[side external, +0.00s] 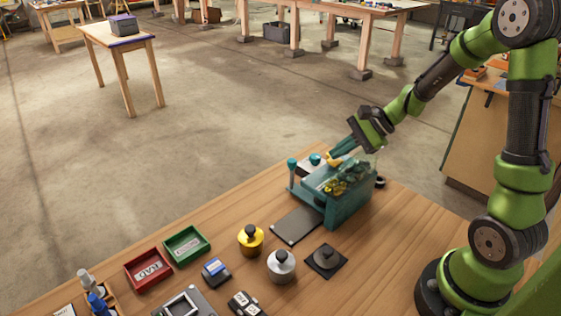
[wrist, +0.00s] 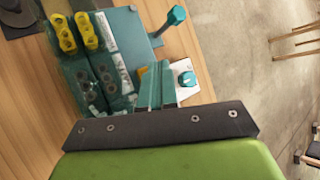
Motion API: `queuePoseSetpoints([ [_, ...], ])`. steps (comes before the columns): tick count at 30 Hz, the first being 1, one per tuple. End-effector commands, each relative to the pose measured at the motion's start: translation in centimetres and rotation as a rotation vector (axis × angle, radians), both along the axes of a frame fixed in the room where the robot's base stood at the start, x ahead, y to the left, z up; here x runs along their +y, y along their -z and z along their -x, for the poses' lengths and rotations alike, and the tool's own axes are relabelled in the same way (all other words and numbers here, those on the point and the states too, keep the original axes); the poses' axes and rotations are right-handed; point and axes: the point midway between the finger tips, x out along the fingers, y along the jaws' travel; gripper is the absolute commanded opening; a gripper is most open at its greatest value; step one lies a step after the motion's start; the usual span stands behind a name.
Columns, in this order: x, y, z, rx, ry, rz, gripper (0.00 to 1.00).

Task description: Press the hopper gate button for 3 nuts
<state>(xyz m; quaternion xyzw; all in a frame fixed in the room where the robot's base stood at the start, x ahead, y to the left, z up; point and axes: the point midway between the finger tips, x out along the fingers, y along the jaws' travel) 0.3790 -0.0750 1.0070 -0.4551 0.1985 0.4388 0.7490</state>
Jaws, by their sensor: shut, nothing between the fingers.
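The hopper (side external: 345,205) is a teal box with clear-looking compartments holding yellow and dark nuts (side external: 337,187). In the wrist view the hopper (wrist: 130,35) shows yellow nuts and grey nuts in separate compartments. My gripper (side external: 332,156) is shut and empty, its teal fingers angled down at the hopper's far upper edge. A yellow piece (side external: 333,162) lies right at the fingertips; I cannot tell whether they touch it. In the wrist view the fingers (wrist: 157,70) partly hide this yellow piece (wrist: 142,73). No part is clearly readable as the gate button.
A white plate with a teal knob (wrist: 186,79) lies beside the fingers. A teal-topped post (side external: 291,170) stands at the hopper's left. A dark grey plate (side external: 297,226), a yellow weight (side external: 250,240), a silver weight (side external: 281,267), a red tray (side external: 128,272) and a green tray (side external: 168,247) stand nearer.

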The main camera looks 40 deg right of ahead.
Motion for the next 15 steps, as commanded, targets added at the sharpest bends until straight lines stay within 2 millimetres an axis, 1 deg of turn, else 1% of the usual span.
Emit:
queuePoseSetpoints([
  [9, 0.0, -1.8, 0.0, -0.001, 0.001, 0.0, 0.0],
  [15, 0.0, -1.9, 0.0, 0.0, 0.001, -0.001, 0.0],
])
